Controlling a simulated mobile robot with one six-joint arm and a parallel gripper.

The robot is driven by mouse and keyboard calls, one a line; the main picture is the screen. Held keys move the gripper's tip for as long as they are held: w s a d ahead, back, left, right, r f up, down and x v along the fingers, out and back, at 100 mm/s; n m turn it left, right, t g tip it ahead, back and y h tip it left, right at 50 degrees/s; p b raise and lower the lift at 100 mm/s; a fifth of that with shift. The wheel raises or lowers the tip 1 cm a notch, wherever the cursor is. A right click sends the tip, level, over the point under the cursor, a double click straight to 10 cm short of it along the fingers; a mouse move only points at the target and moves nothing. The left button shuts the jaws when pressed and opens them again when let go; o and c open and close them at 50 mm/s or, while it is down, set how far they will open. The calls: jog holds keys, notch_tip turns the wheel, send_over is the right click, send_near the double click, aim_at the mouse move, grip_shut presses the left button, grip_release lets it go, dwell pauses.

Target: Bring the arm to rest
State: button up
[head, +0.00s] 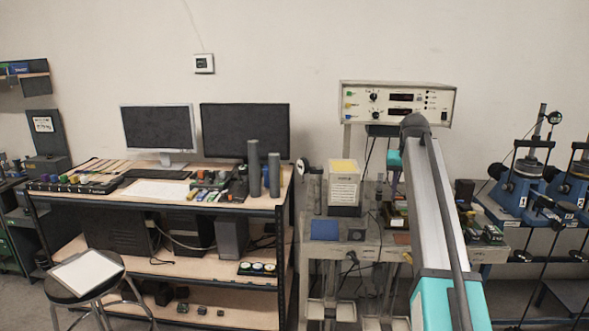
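My arm rises from the bottom right, its long grey link running up to a dark joint in front of the instrument box. Past this joint a small teal part of my arm shows to the left of the link, with a narrow part hanging below it. My gripper (393,187) seems to be at this lower end, above the cluttered grey bench (375,253). It is small and partly covered by the link, so its fingers cannot be made out. I see nothing clearly held.
A white instrument box (355,100) stands above the bench, close behind my arm. A white-and-yellow box (344,188) sits left of it. A desk with two monitors (245,130) is at left, a stool (85,272) before it. Blue machines (515,190) stand at right.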

jog(key=s+a+f+g, duration=0.2)
jog(key=a+f, duration=0.1)
jog(key=f, duration=0.9)
jog(key=s+a+f+g, duration=0.1)
jog(key=a+f, duration=0.2)
jog(key=f, duration=1)
jog(key=s+a+f+n+g, duration=0.1)
jog(key=s+a+f, duration=0.1)
jog(key=s+f, duration=0.45)
jog(key=s+a+f+g+y, duration=0.1)
jog(key=s+a+f, duration=0.15)
jog(key=f, duration=0.75)
jog(key=s+a+f+n+g, duration=0.1)
jog(key=s+a+f, duration=0.1)
jog(key=s+f, duration=0.5)
jog(key=s+a+f+g, duration=0.1)
jog(key=s+a+f, duration=0.1)
jog(key=s+f, duration=0.65)
jog(key=s+a+f+g, duration=0.2)
jog(key=s+f, duration=0.5)
jog(key=s, duration=0.2)
jog(key=s+a+f+n, duration=0.1)
jog(key=s+f, duration=0.1)
jog(key=s, duration=1)
jog(key=s+a+f, duration=0.1)
jog(key=s+f, duration=0.1)
jog(key=s, duration=0.9)
jog(key=shift+s+a+f+n+g, duration=0.2)
jog(key=shift+s+f+n+g, duration=0.1)
jog(key=shift+s+f+n, duration=0.1)
